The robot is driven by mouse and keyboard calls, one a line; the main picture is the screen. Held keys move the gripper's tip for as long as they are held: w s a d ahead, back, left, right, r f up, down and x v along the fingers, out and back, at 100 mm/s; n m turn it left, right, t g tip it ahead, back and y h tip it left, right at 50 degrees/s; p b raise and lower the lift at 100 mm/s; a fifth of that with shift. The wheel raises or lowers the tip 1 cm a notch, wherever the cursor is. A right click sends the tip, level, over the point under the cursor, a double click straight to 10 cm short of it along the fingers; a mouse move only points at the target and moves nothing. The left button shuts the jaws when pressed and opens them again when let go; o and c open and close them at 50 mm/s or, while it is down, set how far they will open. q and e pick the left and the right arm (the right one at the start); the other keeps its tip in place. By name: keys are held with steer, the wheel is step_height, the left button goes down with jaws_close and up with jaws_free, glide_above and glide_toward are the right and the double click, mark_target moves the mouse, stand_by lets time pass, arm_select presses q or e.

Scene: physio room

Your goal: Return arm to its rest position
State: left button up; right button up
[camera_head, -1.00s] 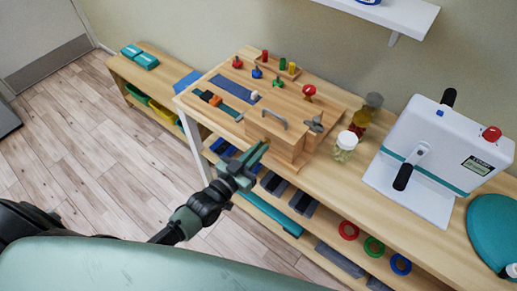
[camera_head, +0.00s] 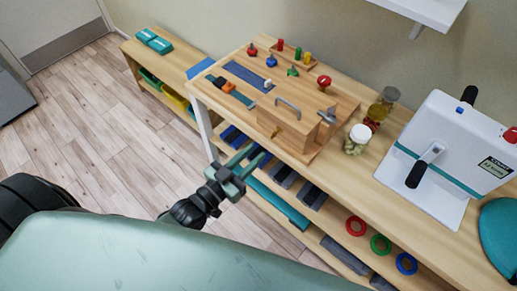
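My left gripper (camera_head: 254,157) is in front of the wooden bench's front edge. Its two green-grey fingers point up and to the right, spread apart with nothing visible between them. My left arm (camera_head: 189,212) comes up from the lower left, past my pale green body. The gripper appears just in front of and below the wooden box with a grey handle (camera_head: 286,124), apart from it in the picture. My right gripper is not in view.
The wooden bench (camera_head: 345,188) holds an activity board with knobs, straps and pegs, a jar (camera_head: 357,139) and a white crank machine (camera_head: 445,150). Its lower shelf holds coloured rings (camera_head: 381,244) and grey weights. A low shelf (camera_head: 183,62) stands behind left. The floor (camera_head: 90,120) at left is clear.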

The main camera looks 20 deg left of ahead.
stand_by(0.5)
arm_select(q)
steer(key=s+a+f+g+y, duration=0.1)
steer(key=s+a+f+g, duration=0.15)
steer(key=f, duration=0.75)
steer(key=s+a+f+n+g+y, duration=0.1)
steer(key=s+a+f+g+y, duration=0.2)
steer(key=f, duration=0.7)
steer(key=s+a+f+g, duration=0.15)
steer(key=s+f, duration=0.35)
steer(key=f, duration=0.5)
steer(key=s+f+g+y, duration=0.1)
steer(key=s+f+g, duration=0.3)
steer(key=s+f, duration=0.3)
steer(key=s+d+f+g+y, duration=0.1)
steer(key=s+f+g, duration=0.4)
steer(key=s, duration=1.3)
step_height(320, 180, down, 3)
